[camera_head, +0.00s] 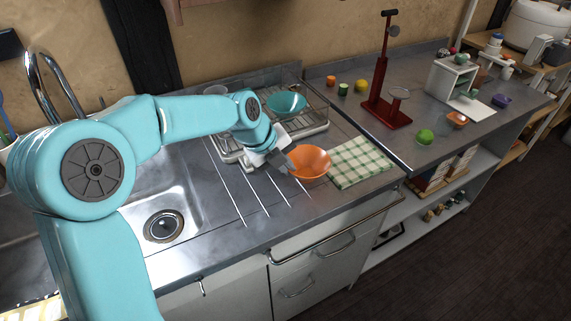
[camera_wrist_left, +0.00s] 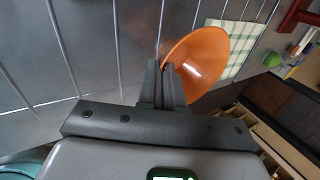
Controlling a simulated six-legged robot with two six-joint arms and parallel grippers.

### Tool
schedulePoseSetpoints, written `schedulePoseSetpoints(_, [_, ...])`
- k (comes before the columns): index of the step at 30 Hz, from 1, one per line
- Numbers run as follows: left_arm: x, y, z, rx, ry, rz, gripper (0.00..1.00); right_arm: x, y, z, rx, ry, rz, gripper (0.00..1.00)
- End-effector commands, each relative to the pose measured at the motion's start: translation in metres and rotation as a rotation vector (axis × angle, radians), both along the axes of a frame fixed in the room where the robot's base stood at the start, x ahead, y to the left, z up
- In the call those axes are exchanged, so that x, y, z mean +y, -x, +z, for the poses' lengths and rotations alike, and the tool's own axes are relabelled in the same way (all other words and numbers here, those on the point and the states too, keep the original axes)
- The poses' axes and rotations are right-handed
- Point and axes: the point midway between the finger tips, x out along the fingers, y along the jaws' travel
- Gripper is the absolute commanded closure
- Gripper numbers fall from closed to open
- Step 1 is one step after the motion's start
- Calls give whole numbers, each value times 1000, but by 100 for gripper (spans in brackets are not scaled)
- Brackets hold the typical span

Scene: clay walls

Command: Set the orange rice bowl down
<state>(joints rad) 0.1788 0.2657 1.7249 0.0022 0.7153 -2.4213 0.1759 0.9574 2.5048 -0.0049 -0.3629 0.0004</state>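The orange rice bowl (camera_head: 311,166) is at the front of the steel drainboard, just left of the checked cloth, with its opening facing up. It also shows in the left wrist view (camera_wrist_left: 200,58), beside the fingers. My left gripper (camera_head: 291,162) comes in from the left and reaches the bowl's left rim. In the left wrist view its fingers (camera_wrist_left: 164,84) are close together with the rim between them. Whether the bowl's base touches the surface is hidden. My right gripper is not in view.
A green-and-white checked cloth (camera_head: 357,161) lies right of the bowl. Behind is a dish rack (camera_head: 313,119) with a teal bowl (camera_head: 286,103). A red stand (camera_head: 381,88) and a green ball (camera_head: 424,137) are farther right. The sink (camera_head: 190,190) is at left. The counter's front edge is close.

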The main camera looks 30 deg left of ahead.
Motion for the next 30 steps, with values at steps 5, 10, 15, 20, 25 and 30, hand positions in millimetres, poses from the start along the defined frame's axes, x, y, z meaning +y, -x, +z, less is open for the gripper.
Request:
schedulePoseSetpoints(5, [0,0,0,0,0,0,69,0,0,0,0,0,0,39])
schedulePoseSetpoints(10, [0,0,0,0,0,0,69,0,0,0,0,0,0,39])
schedulePoseSetpoints(15, [3,5,14,-3,0,1,69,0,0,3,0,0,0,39])
schedulePoseSetpoints(20, [13,19,47,-6,-1,2,69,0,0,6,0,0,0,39])
schedulePoseSetpoints(25, [22,36,80,-5,0,3,69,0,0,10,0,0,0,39])
schedulePoseSetpoints(30, [28,46,101,-2,0,2,69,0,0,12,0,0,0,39])
